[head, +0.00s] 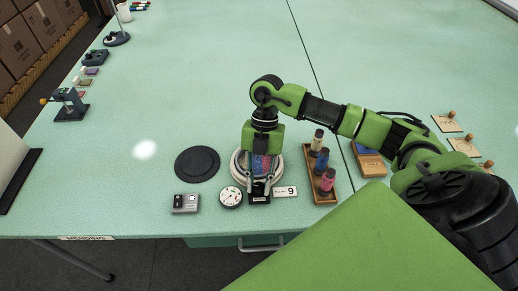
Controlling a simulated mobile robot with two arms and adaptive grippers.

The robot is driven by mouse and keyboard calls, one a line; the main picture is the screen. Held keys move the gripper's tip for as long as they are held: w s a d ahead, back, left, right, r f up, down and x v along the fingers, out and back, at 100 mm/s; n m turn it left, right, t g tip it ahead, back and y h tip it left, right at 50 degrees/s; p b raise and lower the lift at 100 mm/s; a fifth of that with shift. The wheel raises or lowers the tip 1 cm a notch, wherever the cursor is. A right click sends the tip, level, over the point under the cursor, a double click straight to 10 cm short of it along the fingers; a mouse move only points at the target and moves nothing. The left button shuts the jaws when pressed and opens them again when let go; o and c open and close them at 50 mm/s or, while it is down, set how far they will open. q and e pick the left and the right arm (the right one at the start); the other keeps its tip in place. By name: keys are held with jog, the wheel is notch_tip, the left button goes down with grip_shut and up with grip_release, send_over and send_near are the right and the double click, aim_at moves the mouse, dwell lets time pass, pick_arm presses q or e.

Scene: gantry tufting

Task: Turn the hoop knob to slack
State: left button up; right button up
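A round hoop (236,164) with a pale rim and blue and pink patterned cloth lies near the table's front edge. My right gripper (260,187) points down over it and covers much of it. Its two fingers are apart, one on each side of a black block (259,198) with a small white label at the hoop's front. The knob is hidden behind the gripper, so I cannot tell whether the fingers touch it. My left gripper is not in view.
A round dial (231,197) and a plate marked 9 (286,191) sit close beside the block. A wooden rack of thread spools (320,189) stands right. A black disc (197,163) and a grey box (186,203) lie left. The table's middle is clear.

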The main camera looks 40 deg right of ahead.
jog(key=shift+n, duration=0.4)
jog(key=n+h+b, duration=0.1)
jog(key=n, duration=0.1)
jog(key=n+g+b, duration=0.1)
jog(key=n, duration=0.1)
jog(key=shift+w+a+h, duration=0.1)
jog(key=shift+w+h, duration=0.05)
jog(key=shift+h, duration=0.25)
jog(key=shift+n+h+b, duration=0.8)
jog(key=shift+n+b, duration=0.45)
jog(key=shift+n, duration=0.85)
jog(key=o, duration=1.1)
jog(key=shift+o, duration=0.2)
jog(key=shift+r, duration=0.1)
jog(key=v, duration=1.2)
